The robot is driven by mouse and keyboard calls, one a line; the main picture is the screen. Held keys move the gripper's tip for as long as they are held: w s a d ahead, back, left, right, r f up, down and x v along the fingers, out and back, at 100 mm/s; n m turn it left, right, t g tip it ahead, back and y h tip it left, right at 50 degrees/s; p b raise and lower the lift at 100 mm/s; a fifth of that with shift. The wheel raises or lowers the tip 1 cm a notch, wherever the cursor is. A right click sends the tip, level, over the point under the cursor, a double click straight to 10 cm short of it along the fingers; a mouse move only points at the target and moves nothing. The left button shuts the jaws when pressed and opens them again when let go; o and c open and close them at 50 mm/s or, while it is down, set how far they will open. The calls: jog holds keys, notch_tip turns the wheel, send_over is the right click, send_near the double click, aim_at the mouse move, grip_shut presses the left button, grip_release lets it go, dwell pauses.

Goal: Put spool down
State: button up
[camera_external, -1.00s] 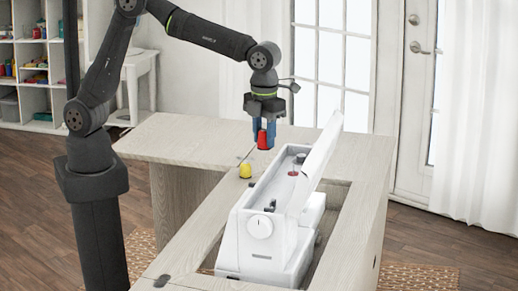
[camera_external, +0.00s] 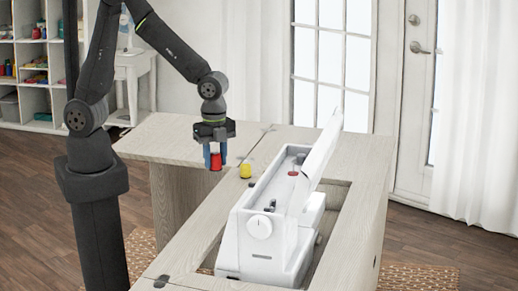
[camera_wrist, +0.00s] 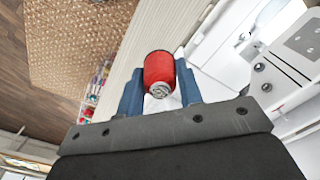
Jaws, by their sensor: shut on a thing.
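A red spool (camera_external: 216,162) is held between the blue fingers of my gripper (camera_external: 214,157), which is shut on it. The spool hangs at the fingertips; in the external view I cannot tell its exact height over the cabinet. In the wrist view the red spool (camera_wrist: 159,70) sits between the two blue fingers (camera_wrist: 160,88), its end towards the camera. A yellow spool (camera_external: 245,171) stands upright on the wooden cabinet top (camera_external: 165,138), a little to the right of my gripper.
A white sewing machine (camera_external: 262,236) with a raised lid (camera_external: 318,155) stands in the cabinet opening, right of the spools. A small red piece (camera_external: 293,174) shows on the machine. The left leaf of the cabinet top is clear. A woven rug (camera_wrist: 75,40) lies on the floor.

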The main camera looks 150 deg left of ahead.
jog(key=s+d+f+n, duration=0.2)
jog(key=s+n, duration=0.1)
send_over(229, 193)
notch_tip(229, 193, down, 7)
jog(key=shift+r, duration=0.15)
jog(key=shift+f, duration=2)
jog(key=shift+f, duration=0.1)
jog(key=o, duration=0.9)
jog(key=shift+o, duration=0.2)
jog(key=shift+a, duration=0.1)
